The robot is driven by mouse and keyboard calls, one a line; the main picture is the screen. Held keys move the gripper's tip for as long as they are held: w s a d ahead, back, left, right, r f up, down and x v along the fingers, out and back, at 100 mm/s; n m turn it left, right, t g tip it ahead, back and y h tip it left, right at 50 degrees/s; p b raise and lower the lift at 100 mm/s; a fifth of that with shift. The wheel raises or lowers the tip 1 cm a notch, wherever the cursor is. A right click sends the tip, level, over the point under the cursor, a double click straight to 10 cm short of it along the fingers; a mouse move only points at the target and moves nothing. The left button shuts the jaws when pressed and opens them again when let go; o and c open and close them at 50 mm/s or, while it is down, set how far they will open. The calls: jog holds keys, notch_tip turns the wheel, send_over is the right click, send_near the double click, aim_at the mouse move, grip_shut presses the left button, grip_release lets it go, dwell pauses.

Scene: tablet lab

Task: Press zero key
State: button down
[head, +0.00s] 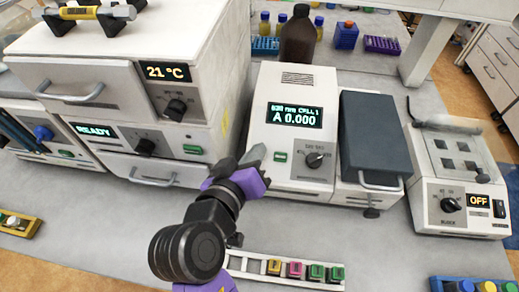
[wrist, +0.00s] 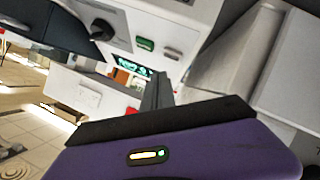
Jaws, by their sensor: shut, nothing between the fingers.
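The photometer (head: 290,130) is a white box with a lit display (head: 294,114) that reads A 0.000. Below the display are a green key (head: 281,157) and a dark knob (head: 314,160). In the wrist view the photometer appears turned over, with the green key (wrist: 146,44) and a paler grey key (wrist: 173,55) beside it. No key label is readable, so I cannot tell which is zero. My purple gripper (head: 256,155) is shut and empty, left of the green key in the head view. Its fingers (wrist: 157,85) overlap the display's edge in the wrist view. Contact is not visible.
A white cell rack (head: 250,264) with coloured caps lies in front of the photometer. A dark lid (head: 372,135) is on the photometer's right side. White READY and 21 °C units (head: 125,75) stand close on the left. A block heater (head: 455,185) stands right.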

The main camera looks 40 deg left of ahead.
jog(key=r+p, duration=0.1)
jog(key=s+r, duration=0.1)
jog(key=r+p, duration=0.1)
jog(key=shift+s+d+r+p, duration=0.15)
jog(key=shift+d+r+p, duration=0.05)
jog(key=shift+d+p, duration=0.2)
dwell(0.6)
